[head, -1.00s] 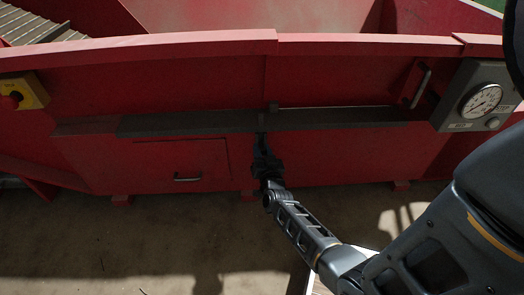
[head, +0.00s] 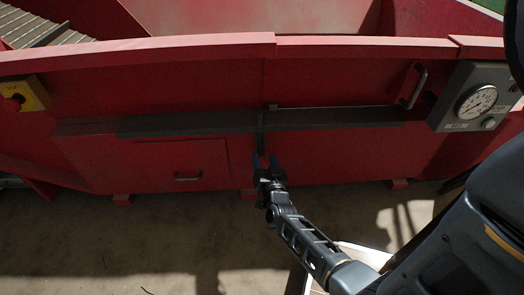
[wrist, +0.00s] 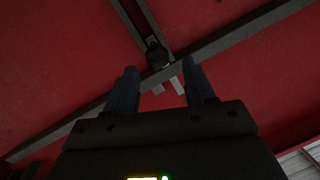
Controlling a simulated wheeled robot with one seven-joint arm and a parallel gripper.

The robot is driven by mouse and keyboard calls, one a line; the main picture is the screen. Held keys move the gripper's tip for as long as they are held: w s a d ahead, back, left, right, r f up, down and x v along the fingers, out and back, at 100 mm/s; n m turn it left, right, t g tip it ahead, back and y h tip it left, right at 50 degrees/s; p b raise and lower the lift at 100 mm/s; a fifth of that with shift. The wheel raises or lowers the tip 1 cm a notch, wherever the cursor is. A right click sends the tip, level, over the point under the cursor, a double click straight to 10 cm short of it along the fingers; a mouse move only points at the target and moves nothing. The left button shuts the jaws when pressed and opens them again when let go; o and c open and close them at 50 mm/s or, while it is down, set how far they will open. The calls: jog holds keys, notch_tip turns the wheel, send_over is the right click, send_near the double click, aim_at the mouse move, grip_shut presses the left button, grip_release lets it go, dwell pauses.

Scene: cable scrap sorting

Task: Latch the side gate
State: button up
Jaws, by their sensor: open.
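The red side gate (head: 350,75) is the panel right of a vertical seam in the red wall, and it looks in line with the panel to its left. A dark upright latch piece (head: 261,138) hangs at the seam, across the dark horizontal bar. In the wrist view a black block (wrist: 156,54) sits on this piece, with two pale prongs below it. My gripper (head: 265,160) is open and empty, just below the latch piece. In the wrist view my gripper (wrist: 161,75) has the block ahead of its fingertips, apart from them. Whether the latch is engaged I cannot tell.
The dark bar (head: 340,117) runs along the wall. A grey handle (head: 417,86) and a gauge box (head: 477,102) are at right. The floor in front is clear.

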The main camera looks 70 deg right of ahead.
jog(key=shift+v, duration=1.4)
jog(key=s+a+r+n+t+y, duration=0.3)
jog(key=a+r+n+y, duration=0.1)
jog(key=a, duration=0.7)
jog(key=s+a+r+n+t+y, duration=0.3)
jog(key=a+r+y, duration=0.1)
jog(key=a, duration=0.8)
jog(key=s+a+r+n+y, duration=0.4)
jog(key=s+a+r, duration=0.2)
jog(key=r, duration=0.1)
jog(key=s+a+r+n+y+p, duration=0.1)
jog(key=s+a+r+n+y, duration=0.1)
jog(key=r, duration=0.4)
jog(key=s+a+r+n+y, duration=0.1)
jog(key=s+a+r+n, duration=0.15)
jog(key=r, duration=0.35)
notch_tip(320, 180, up, 24)
jog(key=p, duration=2.4)
jog(key=shift+d+f, duration=0.15)
jog(key=shift+d, duration=0.05)
jog(key=shift+s, duration=0.15)
